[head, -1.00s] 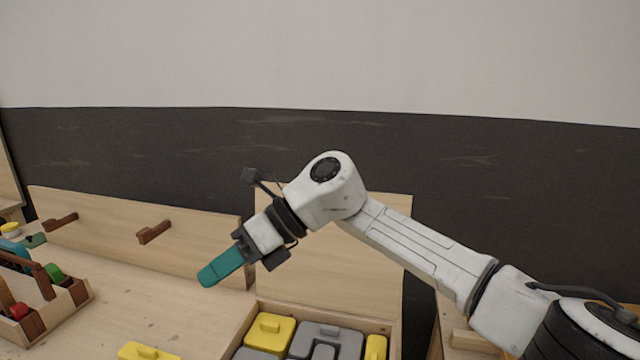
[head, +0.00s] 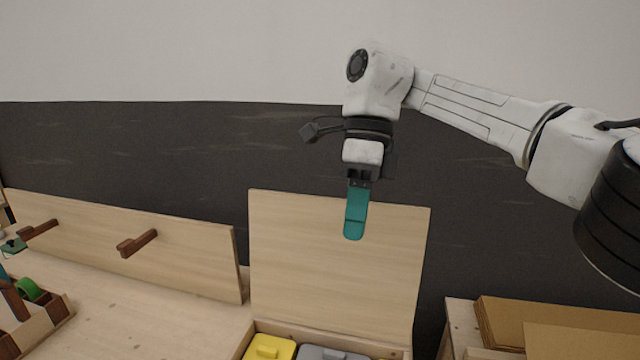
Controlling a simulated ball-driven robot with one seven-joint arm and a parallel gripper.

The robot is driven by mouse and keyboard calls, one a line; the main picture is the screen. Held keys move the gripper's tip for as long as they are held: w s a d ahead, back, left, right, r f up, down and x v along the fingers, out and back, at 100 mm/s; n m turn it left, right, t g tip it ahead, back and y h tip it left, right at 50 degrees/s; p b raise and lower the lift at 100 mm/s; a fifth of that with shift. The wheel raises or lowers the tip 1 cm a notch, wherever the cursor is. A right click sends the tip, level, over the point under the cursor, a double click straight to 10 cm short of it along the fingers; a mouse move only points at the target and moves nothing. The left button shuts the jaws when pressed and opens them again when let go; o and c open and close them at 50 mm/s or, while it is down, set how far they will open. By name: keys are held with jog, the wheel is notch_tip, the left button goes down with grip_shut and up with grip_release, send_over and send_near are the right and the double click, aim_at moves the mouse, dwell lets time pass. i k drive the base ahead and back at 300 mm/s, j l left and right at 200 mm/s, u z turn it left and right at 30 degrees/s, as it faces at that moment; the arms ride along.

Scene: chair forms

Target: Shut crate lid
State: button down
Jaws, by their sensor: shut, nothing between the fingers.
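The crate lid (head: 300,265) is a pale wooden panel standing upright at the back of the crate. The crate (head: 385,349) is a pale wooden box at the bottom of the view, and its front is cut off by the frame. A yellow block (head: 270,347) and a grey block (head: 330,353) lie inside it. My gripper (head: 354,236) has teal fingers pointing down. It is shut and empty, and overlaps the upper part of the lid in the picture. I cannot tell whether it touches the lid.
A wooden back panel with brown pegs (head: 137,243) stands left of the lid. A wooden tray (head: 50,318) with coloured pieces is at the lower left. Brown flat boards (head: 500,325) lie at the lower right. The bench top (head: 180,310) between tray and crate is clear.

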aim_at(304, 271)
jog(key=i+j, duration=0.15)
jog(key=i, duration=0.4)
jog(key=i+j, duration=0.15)
jog(key=i, duration=0.45)
